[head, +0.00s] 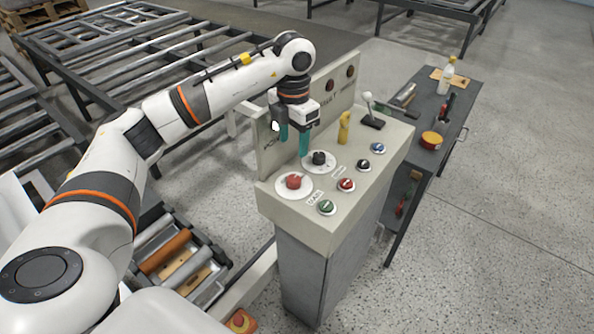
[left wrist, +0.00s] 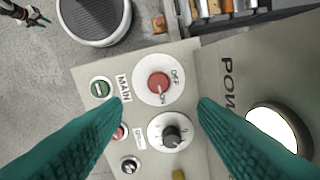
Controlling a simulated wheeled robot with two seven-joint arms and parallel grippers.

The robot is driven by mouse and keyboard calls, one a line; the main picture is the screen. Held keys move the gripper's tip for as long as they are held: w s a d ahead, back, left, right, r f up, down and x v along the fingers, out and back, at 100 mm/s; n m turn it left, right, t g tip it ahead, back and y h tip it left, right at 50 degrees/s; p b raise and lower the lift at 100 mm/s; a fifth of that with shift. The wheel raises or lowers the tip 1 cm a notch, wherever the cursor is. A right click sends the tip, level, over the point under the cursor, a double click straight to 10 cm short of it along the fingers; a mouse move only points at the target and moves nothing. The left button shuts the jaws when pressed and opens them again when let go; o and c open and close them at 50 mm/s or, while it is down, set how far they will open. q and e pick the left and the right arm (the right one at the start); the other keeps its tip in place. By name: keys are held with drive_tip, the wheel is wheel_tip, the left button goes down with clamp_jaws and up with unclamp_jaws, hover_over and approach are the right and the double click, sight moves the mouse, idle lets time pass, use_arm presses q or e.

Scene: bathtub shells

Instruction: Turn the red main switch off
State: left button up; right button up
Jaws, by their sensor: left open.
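The red main switch (head: 293,181) is a round red knob on a white disc on the sloped top of the grey control panel. It also shows in the left wrist view (left wrist: 158,82), with OFF and ON printed on its disc; I cannot tell which way it points. My left gripper (head: 294,143) is open and empty above the panel, beyond the switch toward the backboard. In the left wrist view its teal fingers (left wrist: 160,105) spread either side, with the switch between and ahead of the tips.
A black rotary knob (head: 319,158) sits beside the switch. Green (head: 326,207), red (head: 346,184), black and blue buttons line the front. A yellow handle (head: 344,127) and a lever stand farther right. The backboard (head: 300,115) rises behind, with a lit white lamp (left wrist: 275,125).

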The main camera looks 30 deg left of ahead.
sight(294, 178)
use_arm(q)
wheel_tip(294, 178, down, 10)
drive_tip(key=p, duration=0.2)
drive_tip(key=shift+d+f+p, duration=0.1)
drive_tip(key=shift+p, duration=0.2)
drive_tip(key=shift+f, duration=0.55)
drive_tip(key=c, duration=1)
